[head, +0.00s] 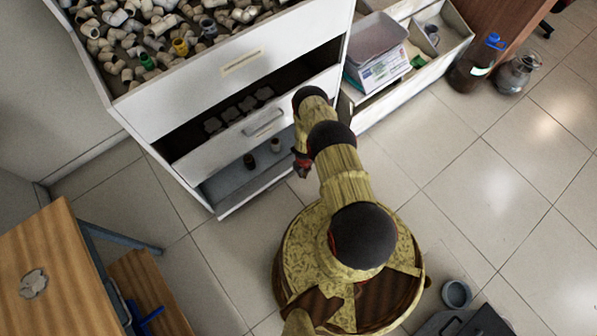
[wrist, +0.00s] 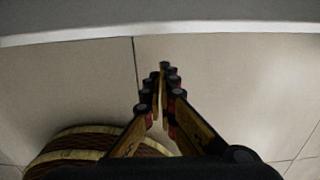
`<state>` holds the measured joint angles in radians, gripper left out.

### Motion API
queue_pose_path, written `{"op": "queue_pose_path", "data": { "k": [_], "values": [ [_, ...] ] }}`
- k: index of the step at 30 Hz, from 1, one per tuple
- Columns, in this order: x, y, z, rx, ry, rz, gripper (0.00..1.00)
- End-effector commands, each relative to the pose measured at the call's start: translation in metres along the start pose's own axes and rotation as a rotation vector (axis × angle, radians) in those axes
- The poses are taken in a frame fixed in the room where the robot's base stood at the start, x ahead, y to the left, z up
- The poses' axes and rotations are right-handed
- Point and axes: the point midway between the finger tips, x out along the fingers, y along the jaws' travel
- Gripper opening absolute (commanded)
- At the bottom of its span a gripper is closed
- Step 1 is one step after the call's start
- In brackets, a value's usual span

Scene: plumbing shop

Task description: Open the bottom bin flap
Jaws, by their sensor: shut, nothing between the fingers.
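A white bin cabinet (head: 215,80) stands at the upper left of the head view. Its lower white flap (head: 225,146) carries a bar handle (head: 263,124). A dark gap above this flap shows several dark fittings inside. My gripper (head: 301,170) is just right of and below the flap, by the cabinet's lower right front corner. In the wrist view, my gripper (wrist: 164,70) is shut and empty, with its fingertips below a white edge (wrist: 160,32) and floor tiles behind them. The handle does not show in the wrist view.
The top bin holds many pipe fittings (head: 150,38).

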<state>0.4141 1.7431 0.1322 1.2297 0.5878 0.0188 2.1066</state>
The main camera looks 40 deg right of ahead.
Motion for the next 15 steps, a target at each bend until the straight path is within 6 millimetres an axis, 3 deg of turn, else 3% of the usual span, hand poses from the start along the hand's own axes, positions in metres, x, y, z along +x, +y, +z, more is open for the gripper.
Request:
{"op": "queue_pose_path", "data": {
  "k": [1, 5, 15],
  "values": [
    [0.014, 0.000, -0.001, 0.000, 0.001, 0.000, 0.00],
    [0.034, 0.000, -0.001, -0.001, 0.001, 0.000, 0.00],
    [0.011, 0.000, 0.026, -0.003, -0.002, 0.000, 0.00]
  ]
}}
